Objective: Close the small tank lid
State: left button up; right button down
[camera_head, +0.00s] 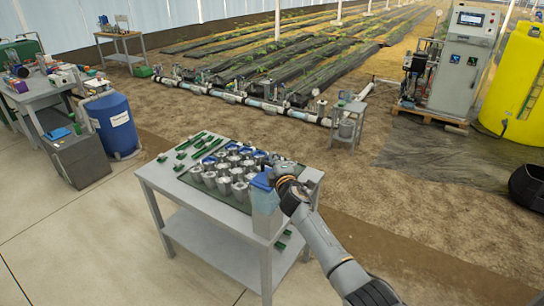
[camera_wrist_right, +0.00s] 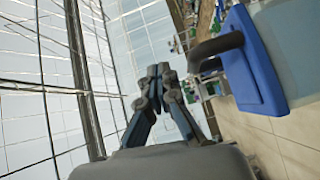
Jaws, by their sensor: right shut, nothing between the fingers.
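The small tank (camera_head: 265,213) is a pale grey-blue box on the near right corner of the grey table. Its blue lid (camera_head: 262,181) is at its top. In the right wrist view the lid (camera_wrist_right: 258,65) is a blue plate with a dark curved handle (camera_wrist_right: 215,50), and the pale tank wall (camera_wrist_right: 296,48) is behind it. I cannot tell whether the lid is fully seated. My right gripper (camera_head: 284,174) is just right of the lid in the head view. In the wrist view its fingers (camera_wrist_right: 160,75) are together and empty, apart from the handle. My left gripper is not in view.
The table (camera_head: 180,205) holds several metal cups (camera_head: 225,175) and green strips left of the tank. A blue barrel (camera_head: 115,125) and workbench stand at far left. A control cabinet (camera_head: 462,70) and yellow tank (camera_head: 520,90) stand at far right. Open floor surrounds the table.

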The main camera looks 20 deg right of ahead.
jog(key=shift+w+d+m+p, duration=0.15)
jog(key=shift+d+m+p, duration=0.15)
jog(key=shift+p, duration=0.2)
jog(key=shift+w+d+f+m+g+p, duration=0.1)
jog(key=shift+w+f+m+g+p, duration=0.1)
jog(key=shift+f+m+g+p, duration=0.25)
jog(key=shift+r, duration=0.1)
